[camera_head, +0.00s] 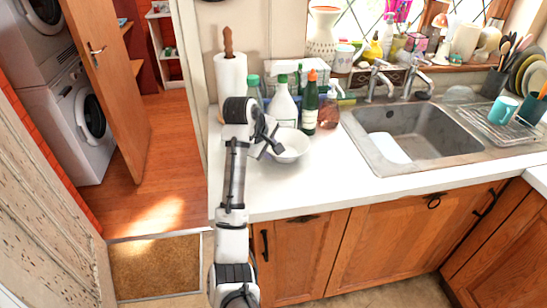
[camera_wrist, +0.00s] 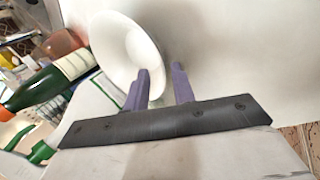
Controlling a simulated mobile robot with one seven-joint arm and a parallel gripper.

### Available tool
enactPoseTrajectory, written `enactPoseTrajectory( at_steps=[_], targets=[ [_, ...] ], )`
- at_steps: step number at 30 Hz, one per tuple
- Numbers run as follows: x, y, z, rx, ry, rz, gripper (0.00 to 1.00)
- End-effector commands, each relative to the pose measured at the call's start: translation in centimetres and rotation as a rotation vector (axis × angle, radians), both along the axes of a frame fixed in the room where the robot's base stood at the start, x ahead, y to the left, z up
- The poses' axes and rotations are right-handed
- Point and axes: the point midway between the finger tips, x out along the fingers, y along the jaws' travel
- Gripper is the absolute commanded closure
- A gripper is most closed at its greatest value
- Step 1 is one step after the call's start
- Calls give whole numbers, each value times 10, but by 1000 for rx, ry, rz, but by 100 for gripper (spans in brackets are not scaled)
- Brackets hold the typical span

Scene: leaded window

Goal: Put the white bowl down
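The white bowl (camera_head: 291,146) is on or just above the white countertop, beside the bottles; I cannot tell if its base touches. My gripper (camera_head: 270,142) is at the bowl's left side in the head view. In the wrist view the bowl (camera_wrist: 118,45) shows its inside, with its rim passing between the two purple-grey fingers of my gripper (camera_wrist: 161,88). One finger overlaps the bowl's inside and the other is outside the rim. The fingers stand apart, with a gap showing beside the rim. The bowl's lower edge is hidden behind a finger.
A dark green bottle (camera_head: 309,109), a white bottle (camera_head: 284,106) and a soap bottle (camera_head: 329,110) stand close behind the bowl. A paper towel roll (camera_head: 231,78) is at the back left. The sink (camera_head: 425,128) is to the right. The countertop (camera_head: 300,188) in front is clear.

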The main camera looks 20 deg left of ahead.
Motion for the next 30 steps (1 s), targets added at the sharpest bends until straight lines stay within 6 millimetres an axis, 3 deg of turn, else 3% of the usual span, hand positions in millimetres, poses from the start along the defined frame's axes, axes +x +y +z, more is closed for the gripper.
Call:
enactPoseTrajectory(
  at_steps=[9, 23, 26, 30],
  targets=[
    [-32, 8, 55, 4, -2, 3, 74],
    [-34, 8, 70, 16, -52, -5, 74],
    [-21, 14, 94, 77, -219, -11, 74],
    [-14, 38, 163, 289, -607, 21, 74]
  ],
)
